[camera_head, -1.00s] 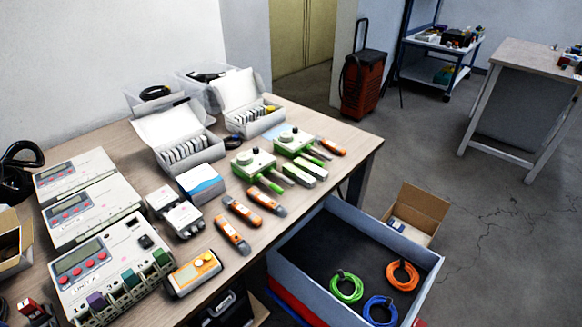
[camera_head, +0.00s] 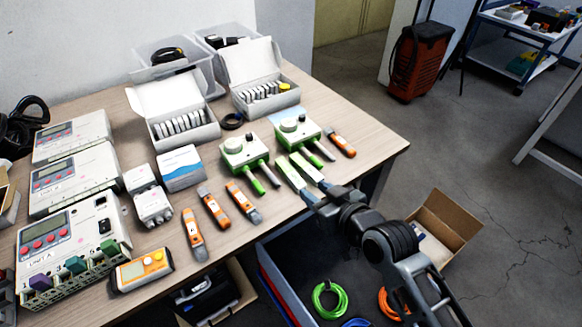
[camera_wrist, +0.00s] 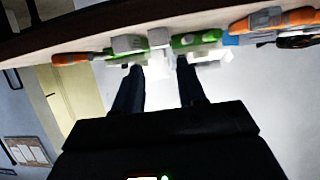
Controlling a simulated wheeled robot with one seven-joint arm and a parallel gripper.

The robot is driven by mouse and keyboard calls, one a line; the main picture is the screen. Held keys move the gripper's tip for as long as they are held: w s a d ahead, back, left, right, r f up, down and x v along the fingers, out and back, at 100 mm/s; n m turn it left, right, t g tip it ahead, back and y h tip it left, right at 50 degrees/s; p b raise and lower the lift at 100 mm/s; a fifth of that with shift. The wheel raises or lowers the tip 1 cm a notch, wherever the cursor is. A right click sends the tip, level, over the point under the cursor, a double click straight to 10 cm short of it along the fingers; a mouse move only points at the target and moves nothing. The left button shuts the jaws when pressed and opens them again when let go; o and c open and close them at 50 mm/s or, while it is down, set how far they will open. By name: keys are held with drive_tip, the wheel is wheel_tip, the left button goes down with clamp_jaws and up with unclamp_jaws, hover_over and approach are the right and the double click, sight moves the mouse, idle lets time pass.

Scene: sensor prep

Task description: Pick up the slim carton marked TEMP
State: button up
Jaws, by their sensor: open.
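Two slim pale cartons with green edging lie side by side near the table's front edge in the head view, a left one (camera_head: 289,173) and a right one (camera_head: 307,168). I cannot read which one is marked TEMP. My gripper (camera_head: 320,195) is open at the near ends of these cartons, just past the table edge, with nothing seen between its fingers. In the wrist view, my gripper (camera_wrist: 160,66) points its two dark fingers at a pale block end (camera_wrist: 158,37) and a green-and-white item (camera_wrist: 195,39) on the table edge.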

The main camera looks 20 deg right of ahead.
sight(298, 181)
drive_tip(key=shift+x, duration=4.15)
drive_tip(key=shift+f, duration=0.1)
drive_tip(key=shift+s+a, duration=0.1)
drive_tip(key=shift+c, duration=0.4)
drive_tip(key=c, duration=0.6)
drive_tip(key=shift+c, duration=0.2)
